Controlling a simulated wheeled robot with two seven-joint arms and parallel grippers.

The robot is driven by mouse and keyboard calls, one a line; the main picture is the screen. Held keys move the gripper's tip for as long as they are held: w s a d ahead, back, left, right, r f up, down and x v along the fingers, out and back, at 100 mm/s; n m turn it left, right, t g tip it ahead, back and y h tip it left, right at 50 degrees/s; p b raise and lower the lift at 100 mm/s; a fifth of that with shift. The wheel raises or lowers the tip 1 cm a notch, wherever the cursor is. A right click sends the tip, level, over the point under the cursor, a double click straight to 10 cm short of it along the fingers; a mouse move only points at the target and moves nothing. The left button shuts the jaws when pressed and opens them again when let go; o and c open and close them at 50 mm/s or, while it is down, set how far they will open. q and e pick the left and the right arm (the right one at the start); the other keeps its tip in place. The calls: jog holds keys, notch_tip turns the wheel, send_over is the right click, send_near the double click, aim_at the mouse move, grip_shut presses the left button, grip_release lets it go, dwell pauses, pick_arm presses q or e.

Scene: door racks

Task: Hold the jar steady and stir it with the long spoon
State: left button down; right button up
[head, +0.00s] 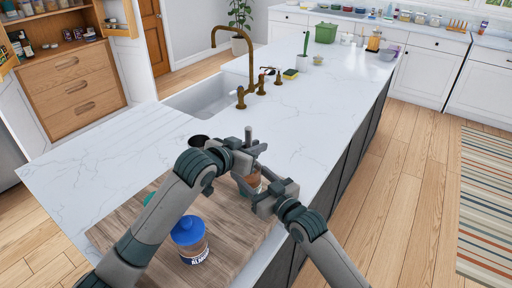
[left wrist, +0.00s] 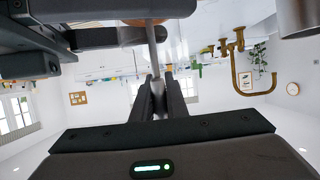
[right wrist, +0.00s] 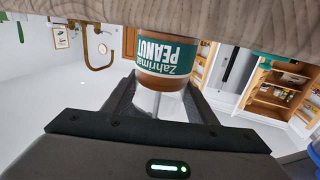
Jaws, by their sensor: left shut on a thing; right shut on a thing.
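A peanut jar (right wrist: 170,62) with a teal label stands on the wooden board; the right wrist view is upside down. In the head view the jar (head: 253,178) is partly hidden by my arms. My right gripper (right wrist: 160,98) is shut around the jar, with a finger on each side. My left gripper (left wrist: 160,98) is above the jar, shut on the thin grey handle of the long spoon (left wrist: 155,55). The handle (head: 248,135) stands roughly upright in the head view and leads down to the jar. The spoon's lower end is hard to make out.
A blue-lidded almond jar (head: 190,235) stands on the wooden board (head: 232,245), close to my left forearm. A teal thing (head: 150,198) is partly hidden behind that arm. The sink (head: 205,97) and brass tap (head: 243,85) are behind. The countertop (head: 325,105) to the right is mostly clear.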

pick_arm(q)
notch_tip(320, 180, up, 12)
dwell(2.1)
dwell(0.7)
pick_arm(e)
jog(key=o, duration=1.3)
jog(key=shift+o, duration=0.2)
jog(key=v, duration=1.2)
jog(key=shift+a+f, duration=0.1)
